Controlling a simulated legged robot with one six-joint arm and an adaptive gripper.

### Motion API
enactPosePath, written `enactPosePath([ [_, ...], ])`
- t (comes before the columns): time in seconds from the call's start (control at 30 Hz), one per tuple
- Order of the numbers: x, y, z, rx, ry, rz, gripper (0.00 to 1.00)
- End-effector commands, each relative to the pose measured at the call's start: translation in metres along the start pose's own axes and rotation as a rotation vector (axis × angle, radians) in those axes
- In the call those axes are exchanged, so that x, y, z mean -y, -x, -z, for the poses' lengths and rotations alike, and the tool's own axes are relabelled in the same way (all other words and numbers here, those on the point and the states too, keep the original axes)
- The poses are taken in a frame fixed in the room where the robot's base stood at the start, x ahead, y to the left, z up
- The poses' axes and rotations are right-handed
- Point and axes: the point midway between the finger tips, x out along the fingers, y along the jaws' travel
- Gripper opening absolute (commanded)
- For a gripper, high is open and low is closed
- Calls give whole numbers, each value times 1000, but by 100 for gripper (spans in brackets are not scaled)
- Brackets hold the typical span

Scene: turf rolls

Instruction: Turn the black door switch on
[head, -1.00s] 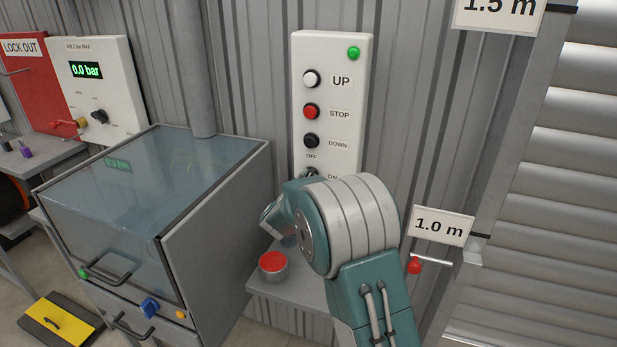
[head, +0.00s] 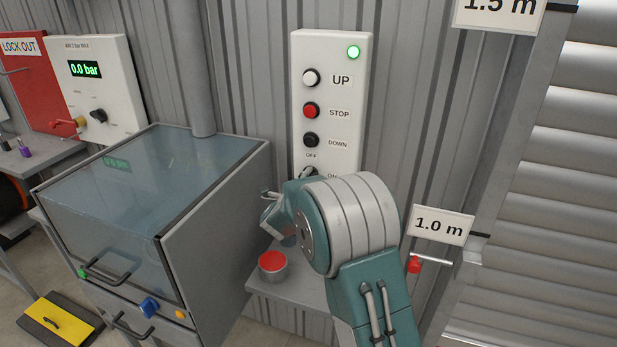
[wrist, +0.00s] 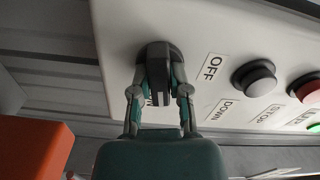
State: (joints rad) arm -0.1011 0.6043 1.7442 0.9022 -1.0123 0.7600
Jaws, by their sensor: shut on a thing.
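The black door switch (head: 309,171) sits low on the white control panel (head: 330,60), between the OFF and ON labels. In the head view my arm hides part of it. In the wrist view the switch's black handle (wrist: 158,60) lies between the two fingers of my gripper (wrist: 160,92), which is shut on it. The handle points toward the partly hidden ON label, away from the OFF label (wrist: 212,68). The green lamp (head: 353,52) at the panel's top glows brightly.
White UP (head: 311,77), red STOP (head: 311,110) and black DOWN (head: 311,140) buttons sit above the switch. A red-topped round object (head: 272,263) stands on a small shelf below. A clear-lidded grey cabinet (head: 215,215) is close at left, a roller door (head: 570,180) at right.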

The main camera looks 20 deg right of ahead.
Motion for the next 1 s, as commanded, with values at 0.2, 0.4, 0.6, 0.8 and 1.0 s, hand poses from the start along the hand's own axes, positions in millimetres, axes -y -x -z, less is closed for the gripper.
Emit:
enactPosePath([
  [0.2, -4, 0, 1, -3, -131, -5, 0],
  [0.4, -5, 0, 1, -3, -200, -7, 0],
  [0.6, -6, 1, 1, -4, -228, -8, 0],
  [0.8, -7, 1, 1, -4, -232, -10, 0],
  [1.0, -8, 1, 1, -4, -231, -12, 27],
])
